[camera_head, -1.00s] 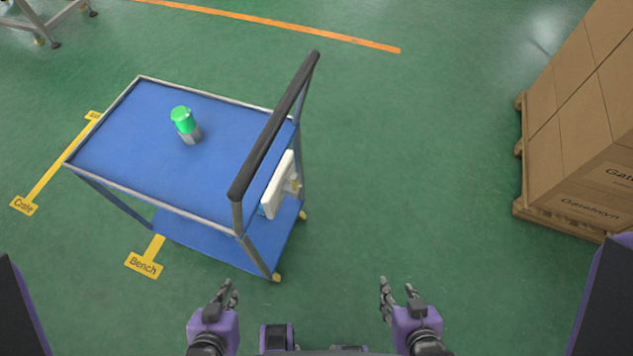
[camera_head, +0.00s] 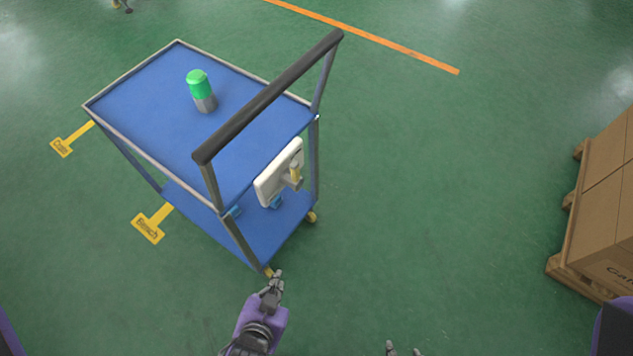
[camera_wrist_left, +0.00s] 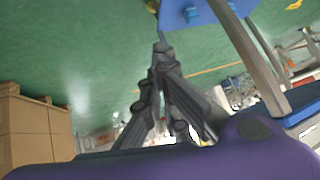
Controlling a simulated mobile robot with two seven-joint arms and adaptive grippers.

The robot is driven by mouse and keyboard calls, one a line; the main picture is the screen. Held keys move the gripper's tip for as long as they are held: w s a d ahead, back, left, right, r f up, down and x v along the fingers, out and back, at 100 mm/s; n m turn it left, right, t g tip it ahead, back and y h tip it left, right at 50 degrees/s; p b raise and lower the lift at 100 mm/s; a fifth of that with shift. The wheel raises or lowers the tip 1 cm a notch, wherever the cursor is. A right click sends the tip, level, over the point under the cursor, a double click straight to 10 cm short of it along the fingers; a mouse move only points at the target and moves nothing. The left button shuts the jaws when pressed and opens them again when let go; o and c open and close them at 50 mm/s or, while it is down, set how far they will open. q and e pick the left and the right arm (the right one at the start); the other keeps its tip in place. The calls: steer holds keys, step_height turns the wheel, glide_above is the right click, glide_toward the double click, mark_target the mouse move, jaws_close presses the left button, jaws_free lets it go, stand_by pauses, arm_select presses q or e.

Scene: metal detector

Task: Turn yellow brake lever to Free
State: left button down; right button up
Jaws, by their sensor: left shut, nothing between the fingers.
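The yellow brake lever (camera_head: 296,174) sits on a white panel (camera_head: 270,184) at the handle end of the blue cart (camera_head: 165,85). It looks roughly upright; no lettering can be read on the panel. My left gripper (camera_head: 277,275) is shut and empty, low in front of the cart's near corner, below the lever and apart from it. In the left wrist view the left gripper's fingertips (camera_wrist_left: 161,48) meet, with a blue part of the cart beyond them. Only the fingertips of my right gripper (camera_head: 402,348) show at the bottom edge, spread apart and empty.
The black push handle (camera_head: 270,95) rises above the panel. A green-topped cylinder (camera_head: 201,90) stands on the cart's top. Yellow floor labels (camera_head: 149,223) lie left. Boxes (camera_head: 606,205) on a pallet stand right. The floor between cart and pallet is clear.

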arm_select(q)
steer(key=w+d+f+m+t+b, duration=0.25)
steer(key=w+d+m+b, duration=0.5)
steer(key=w+d, duration=0.4)
steer(key=w+d+r+m+t+y+b, duration=0.1)
steer(key=w+r+m+t+y+b, duration=0.1)
steer(key=r, duration=0.4)
steer(key=w+d+r+m+t+y+b, duration=0.2)
steer(key=w+r+t, duration=0.1)
steer(key=r, duration=0.3)
steer(key=shift+w+d+r+t+b, duration=0.15)
steer(key=shift+w+d+t+b, duration=0.2)
steer(key=shift+t, duration=0.4)
arm_select(e)
step_height(320, 180, down, 10)
steer(key=shift+w+d, duration=0.2)
arm_select(q)
steer(key=shift+w+a, duration=0.15)
arm_select(e)
steer(key=shift+s+f, duration=0.1)
steer(key=shift+f, duration=0.05)
